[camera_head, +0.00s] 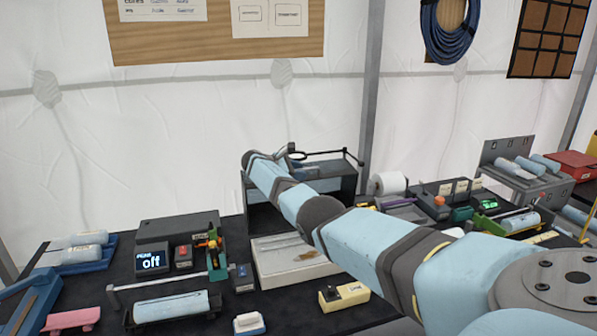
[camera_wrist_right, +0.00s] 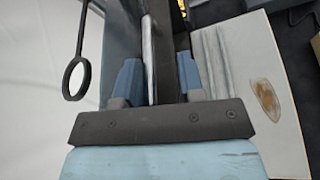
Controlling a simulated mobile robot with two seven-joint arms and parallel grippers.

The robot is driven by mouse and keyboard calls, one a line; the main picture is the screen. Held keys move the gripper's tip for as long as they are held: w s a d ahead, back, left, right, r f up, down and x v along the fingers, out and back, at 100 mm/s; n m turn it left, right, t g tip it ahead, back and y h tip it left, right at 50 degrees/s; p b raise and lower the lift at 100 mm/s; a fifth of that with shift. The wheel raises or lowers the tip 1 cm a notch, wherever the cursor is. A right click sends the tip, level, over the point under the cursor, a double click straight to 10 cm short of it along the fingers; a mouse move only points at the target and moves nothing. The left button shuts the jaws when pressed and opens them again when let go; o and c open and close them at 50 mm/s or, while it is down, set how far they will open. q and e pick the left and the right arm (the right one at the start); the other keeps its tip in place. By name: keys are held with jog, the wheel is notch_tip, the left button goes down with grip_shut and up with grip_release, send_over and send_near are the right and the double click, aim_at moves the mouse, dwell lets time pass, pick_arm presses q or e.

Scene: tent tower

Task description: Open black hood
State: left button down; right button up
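The black hood (camera_head: 342,190) is a dark box-like unit at the back of the table, against the tent wall in the head view. A thin bar runs above its top. My right arm reaches across in front of it, hiding its left part. My right gripper (camera_head: 291,161) is at the hood's upper left, partly hidden by its own wrist. In the right wrist view, the blue fingers of this gripper (camera_wrist_right: 157,82) stand apart. A dark panel edge (camera_wrist_right: 165,45) with a pale strip lies between them; I see no clear grip on it. My left gripper is out of view.
A ring on a rod (camera_wrist_right: 77,78) is close beside the right gripper. A pale tray (camera_head: 300,277) lies in front of the hood, and a white roll (camera_head: 388,184) stands to its right. Devices and bottles crowd both sides of the dark table.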

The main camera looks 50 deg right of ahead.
jog(key=shift+r, duration=0.1)
jog(key=b+v, duration=0.2)
jog(key=v, duration=1.1)
jog(key=shift+w+a+b, duration=0.2)
jog(key=shift+a+b, duration=0.1)
jog(key=shift+a, duration=0.05)
jog(key=shift+r, duration=0.1)
